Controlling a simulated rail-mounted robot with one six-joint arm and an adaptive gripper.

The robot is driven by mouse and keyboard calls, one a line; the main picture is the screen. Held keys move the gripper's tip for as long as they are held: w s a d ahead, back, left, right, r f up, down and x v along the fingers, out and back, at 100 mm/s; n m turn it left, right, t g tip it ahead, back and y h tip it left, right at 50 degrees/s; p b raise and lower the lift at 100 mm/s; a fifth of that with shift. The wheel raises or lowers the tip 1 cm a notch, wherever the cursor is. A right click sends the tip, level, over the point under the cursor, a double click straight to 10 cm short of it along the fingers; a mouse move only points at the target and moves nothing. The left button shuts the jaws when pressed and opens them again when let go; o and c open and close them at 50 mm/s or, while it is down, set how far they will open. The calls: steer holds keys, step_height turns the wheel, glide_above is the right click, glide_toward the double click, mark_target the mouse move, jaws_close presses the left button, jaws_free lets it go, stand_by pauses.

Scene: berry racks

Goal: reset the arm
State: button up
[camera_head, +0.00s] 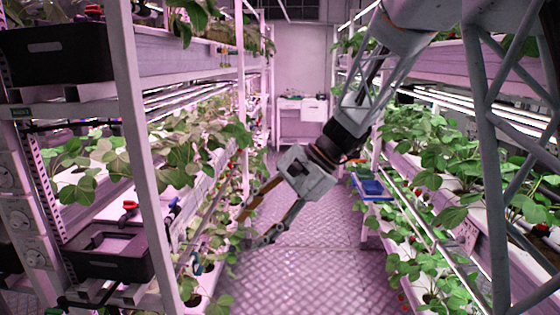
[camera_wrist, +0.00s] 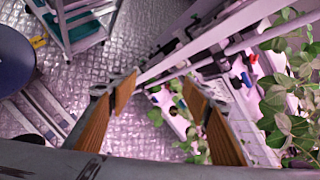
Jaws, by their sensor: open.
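My gripper (camera_head: 252,232) hangs over the aisle in the head view, tilted down and to the left, near the plants of the left rack. Its two fingers stand apart with nothing between them. In the wrist view the orange-lined fingers (camera_wrist: 163,90) are spread, with the floor, rack edge and some leaves beyond them. My arm comes from the upper right and is bent over the aisle.
Planted racks line both sides, with the left rack's post (camera_head: 140,150) near the camera. A black crate (camera_head: 105,250) sits at the lower left. A blue tray (camera_head: 371,187) stands on a cart to the right. The patterned aisle floor (camera_head: 330,270) is clear.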

steer(key=s+d+r+n+t+h, duration=0.1)
steer(key=s+d+r+n+h, duration=0.1)
steer(key=s+d, duration=0.7)
steer(key=s+d+r+n+t+h, duration=0.2)
steer(key=s+d, duration=0.7)
steer(key=s, duration=0.7)
steer(key=s+d+r+n+t+h, duration=0.1)
steer(key=s+d+r+n+h, duration=0.3)
steer(key=s+d, duration=0.6)
steer(key=shift+s+r+n+t, duration=0.45)
steer(key=shift+s+r, duration=0.3)
steer(key=shift+s, duration=0.6)
stand_by(1.0)
